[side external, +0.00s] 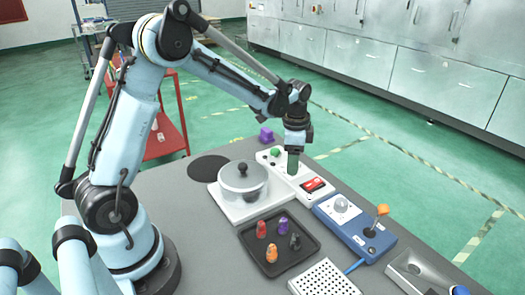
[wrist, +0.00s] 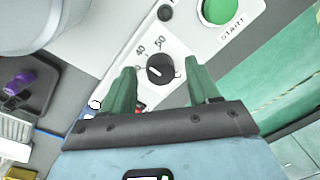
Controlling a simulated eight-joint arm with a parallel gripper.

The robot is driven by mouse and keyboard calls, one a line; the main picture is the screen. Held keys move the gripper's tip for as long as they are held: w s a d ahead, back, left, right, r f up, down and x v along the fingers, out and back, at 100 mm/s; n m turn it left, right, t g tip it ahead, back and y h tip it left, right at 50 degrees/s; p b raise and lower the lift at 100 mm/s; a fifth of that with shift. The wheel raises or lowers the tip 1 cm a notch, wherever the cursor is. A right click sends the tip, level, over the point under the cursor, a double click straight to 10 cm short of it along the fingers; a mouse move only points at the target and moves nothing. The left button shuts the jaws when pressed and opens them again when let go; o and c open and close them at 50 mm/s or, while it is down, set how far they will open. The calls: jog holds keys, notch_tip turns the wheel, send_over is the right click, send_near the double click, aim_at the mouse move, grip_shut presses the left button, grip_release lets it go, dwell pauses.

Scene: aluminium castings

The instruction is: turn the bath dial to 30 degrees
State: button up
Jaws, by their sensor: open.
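The bath dial, a round black knob (wrist: 160,68), sits on a white panel with printed numbers, 40 among them, in the wrist view. A small pale mark shows on the knob, but its exact reading is too small to tell. My gripper (wrist: 160,76) is open, with one green finger on each side of the dial. I cannot tell whether either finger touches it. In the side view, my gripper (side external: 293,165) points down over the long white panel (side external: 266,158) and hides the dial.
The panel carries a green START button (wrist: 217,10) and a red switch (side external: 312,184). A lidded pot (side external: 243,180) stands close to the left. A black tray (side external: 250,240) holds several coloured pieces.

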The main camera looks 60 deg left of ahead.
jog(key=shift+f, duration=0.25)
jog(key=c, duration=1)
jog(key=shift+c, duration=0.2)
jog(key=shift+n, duration=0.4)
jog(key=n, duration=0.4)
jog(key=shift+n, duration=0.3)
jog(key=shift+n+g, duration=0.3)
jog(key=shift+n, duration=2)
